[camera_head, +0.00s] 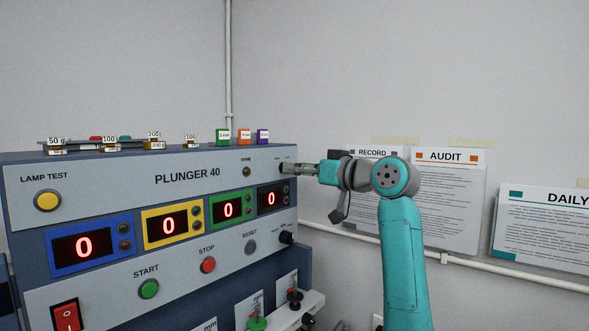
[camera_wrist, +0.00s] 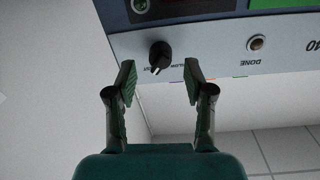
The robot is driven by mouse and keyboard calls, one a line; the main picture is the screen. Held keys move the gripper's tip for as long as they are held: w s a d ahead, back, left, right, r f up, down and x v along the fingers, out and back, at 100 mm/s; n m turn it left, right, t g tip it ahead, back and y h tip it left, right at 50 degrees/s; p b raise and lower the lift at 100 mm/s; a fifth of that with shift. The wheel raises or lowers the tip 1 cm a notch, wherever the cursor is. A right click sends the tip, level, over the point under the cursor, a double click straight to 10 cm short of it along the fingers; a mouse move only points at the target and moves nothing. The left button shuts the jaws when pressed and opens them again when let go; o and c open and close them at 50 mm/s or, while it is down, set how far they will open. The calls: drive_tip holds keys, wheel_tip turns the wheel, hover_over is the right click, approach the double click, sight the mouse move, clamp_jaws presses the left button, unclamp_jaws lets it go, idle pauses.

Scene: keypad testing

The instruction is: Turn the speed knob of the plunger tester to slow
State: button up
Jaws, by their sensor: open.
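The plunger tester (camera_head: 120,200) is a blue-grey panel marked PLUNGER 40 in the head view. A black knob (camera_wrist: 160,54) sits on its upper panel, between small upside-down labels in the wrist view. The right label seems to read SLOW; the left one is partly hidden and ends in ST. The knob's pale pointer mark faces down and slightly left in that view. My gripper (camera_wrist: 160,76) is open, its fingers on either side of and just short of the knob. In the head view my gripper (camera_head: 291,168) reaches the panel's upper right corner and largely hides the knob.
A second black knob (camera_head: 286,237) is on the lower panel. The START (camera_head: 149,289), STOP (camera_head: 208,265) and RESET (camera_head: 251,247) buttons are to its left. Weights (camera_head: 153,141) and coloured blocks (camera_head: 223,137) stand on top. Posters (camera_head: 449,200) hang on the wall behind my arm.

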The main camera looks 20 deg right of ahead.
drive_tip(key=shift+x, duration=1)
clamp_jaws()
drive_tip(key=shift+n, duration=0.3)
drive_tip(key=shift+a+f+n+y, duration=0.1)
drive_tip(key=shift+n+y, duration=0.15)
drive_tip(key=shift+n, duration=3.7)
drive_tip(key=shift+f+n+y, duration=0.1)
drive_tip(key=shift+n+y, duration=0.15)
drive_tip(key=shift+n, duration=3.7)
